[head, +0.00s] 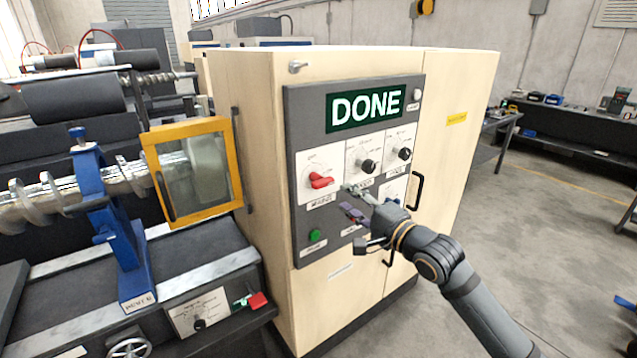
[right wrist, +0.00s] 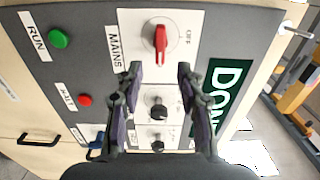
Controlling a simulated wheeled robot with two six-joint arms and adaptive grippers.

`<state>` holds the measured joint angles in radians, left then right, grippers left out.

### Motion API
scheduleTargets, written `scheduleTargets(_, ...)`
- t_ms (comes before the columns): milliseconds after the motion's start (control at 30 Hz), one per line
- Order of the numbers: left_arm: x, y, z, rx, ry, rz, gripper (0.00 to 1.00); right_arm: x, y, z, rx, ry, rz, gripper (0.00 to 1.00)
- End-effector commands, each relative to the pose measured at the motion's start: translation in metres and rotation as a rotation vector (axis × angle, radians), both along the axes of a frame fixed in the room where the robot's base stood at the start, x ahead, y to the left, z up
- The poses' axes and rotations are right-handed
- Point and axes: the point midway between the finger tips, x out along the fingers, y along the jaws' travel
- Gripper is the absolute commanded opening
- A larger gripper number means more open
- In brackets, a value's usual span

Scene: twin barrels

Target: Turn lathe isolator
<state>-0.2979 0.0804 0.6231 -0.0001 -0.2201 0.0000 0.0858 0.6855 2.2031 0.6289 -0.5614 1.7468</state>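The lathe isolator is a red rotary handle (head: 321,181) on a white MAINS plate, on the grey panel (head: 296,120) of the cabinet. Its handle lies roughly level in the head view; in the right wrist view the red handle (right wrist: 161,40) stands upright in the picture, not pointing at the OFF mark beside it. A green display (head: 366,106) above reads DONE. My right gripper (head: 350,199) is in front of the panel, below and right of the handle. In the right wrist view its two fingers (right wrist: 158,76) are spread and empty, apart from the handle. My left gripper is out of view.
Black knobs (head: 368,166) sit right of the isolator. A green button (head: 314,236) is lower left, and a red button (right wrist: 85,100) shows in the wrist view. A black door handle (head: 416,190) is at right. The lathe's yellow-framed guard (head: 152,170) stands left of the cabinet.

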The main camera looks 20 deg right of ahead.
Motion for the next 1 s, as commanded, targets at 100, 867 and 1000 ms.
scheduleTargets(100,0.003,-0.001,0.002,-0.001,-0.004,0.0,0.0,0.012,0.003,0.002,0.011,-0.001,-0.004,0.38)
scheduleTargets(867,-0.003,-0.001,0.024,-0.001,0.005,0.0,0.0,0.095,0.036,0.0,-0.001,0.001,0.003,0.38)
scheduleTargets(1000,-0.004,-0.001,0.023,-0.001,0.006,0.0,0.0,0.094,0.035,0.0,-0.001,0.001,0.003,0.34)
